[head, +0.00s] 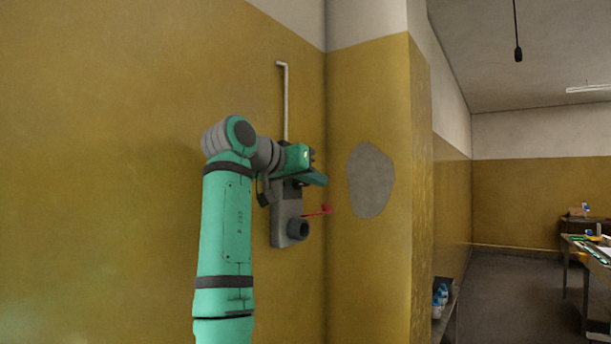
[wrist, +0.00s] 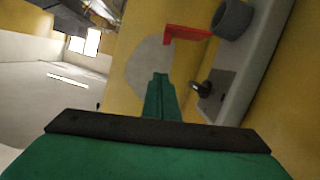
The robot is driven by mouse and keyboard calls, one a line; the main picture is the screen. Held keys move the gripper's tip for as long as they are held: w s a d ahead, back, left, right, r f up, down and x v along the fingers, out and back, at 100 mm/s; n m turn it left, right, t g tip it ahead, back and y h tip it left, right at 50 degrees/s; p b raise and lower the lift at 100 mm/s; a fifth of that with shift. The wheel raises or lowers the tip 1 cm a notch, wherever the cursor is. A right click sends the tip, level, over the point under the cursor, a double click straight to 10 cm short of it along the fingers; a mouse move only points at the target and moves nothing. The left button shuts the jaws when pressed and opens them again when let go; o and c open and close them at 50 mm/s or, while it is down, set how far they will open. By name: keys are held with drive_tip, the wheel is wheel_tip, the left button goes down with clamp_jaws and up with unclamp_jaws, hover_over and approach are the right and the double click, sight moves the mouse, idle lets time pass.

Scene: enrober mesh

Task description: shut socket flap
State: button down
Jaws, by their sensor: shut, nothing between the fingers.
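A grey socket box (head: 283,217) is fixed to the yellow wall, with a dark round socket (head: 298,229) jutting from its lower part. A thin red piece (head: 318,212) sticks out beside the socket. In the wrist view the red piece (wrist: 186,33) reaches left from near the round socket (wrist: 232,18), and a small black knob (wrist: 202,88) is on the box face. I cannot tell for certain which part is the flap. My gripper (head: 321,180) is shut and empty, in front of the box's upper part, above the red piece. It hides part of the box.
A white pipe (head: 286,100) runs up the wall above the box. A wall corner with a grey patch (head: 371,181) stands just right of the box. A table (head: 596,250) and a low shelf with bottles (head: 441,300) are far off to the right.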

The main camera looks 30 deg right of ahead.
drive_tip(key=shift+s+d+f, duration=0.1)
drive_tip(key=shift+s+f, duration=0.1)
drive_tip(key=shift+f, duration=0.75)
drive_tip(key=shift+s+f, duration=0.15)
drive_tip(key=shift+f, duration=0.8)
drive_tip(key=shift+f, duration=0.1)
